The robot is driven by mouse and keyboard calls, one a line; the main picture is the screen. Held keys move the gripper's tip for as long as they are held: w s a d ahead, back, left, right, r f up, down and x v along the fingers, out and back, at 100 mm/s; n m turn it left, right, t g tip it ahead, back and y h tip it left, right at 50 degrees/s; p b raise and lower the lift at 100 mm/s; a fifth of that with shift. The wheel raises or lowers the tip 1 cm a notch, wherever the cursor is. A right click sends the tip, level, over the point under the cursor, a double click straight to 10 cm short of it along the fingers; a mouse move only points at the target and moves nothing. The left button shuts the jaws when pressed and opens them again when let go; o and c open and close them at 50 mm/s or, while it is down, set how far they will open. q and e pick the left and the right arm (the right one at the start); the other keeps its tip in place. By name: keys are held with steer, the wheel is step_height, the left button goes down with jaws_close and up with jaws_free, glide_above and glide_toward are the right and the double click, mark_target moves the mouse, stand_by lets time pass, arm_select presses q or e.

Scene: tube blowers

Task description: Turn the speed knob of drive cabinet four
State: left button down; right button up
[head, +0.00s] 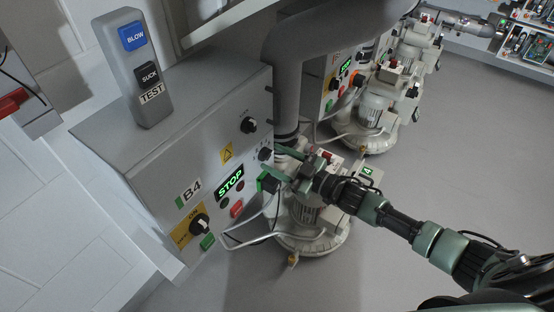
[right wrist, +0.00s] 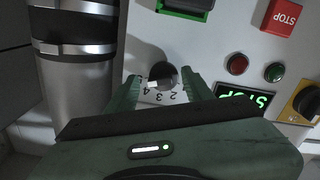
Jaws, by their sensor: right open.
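Drive cabinet four (head: 150,160) is the grey box marked B4 at left in the head view. Its speed knob (head: 265,154) is a small black dial on the front panel. In the right wrist view the knob (right wrist: 163,76) has a pale pointer, with the numbers 2, 3 and 4 beside it. My right gripper (head: 279,162) is open at the panel, and in the wrist view its green fingers (right wrist: 163,92) stand on either side of the knob. I cannot tell whether they touch it. My left gripper is not in view.
Another black knob (head: 250,125) sits above on the panel. A lit green STOP display (head: 230,181), a red button (head: 237,208) and a yellow-backed rotary switch (head: 199,222) are nearby. A BLOW/SUCK test box (head: 137,75) stands on top. A blower (head: 310,215) stands beside the cabinet.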

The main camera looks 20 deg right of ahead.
jaws_close()
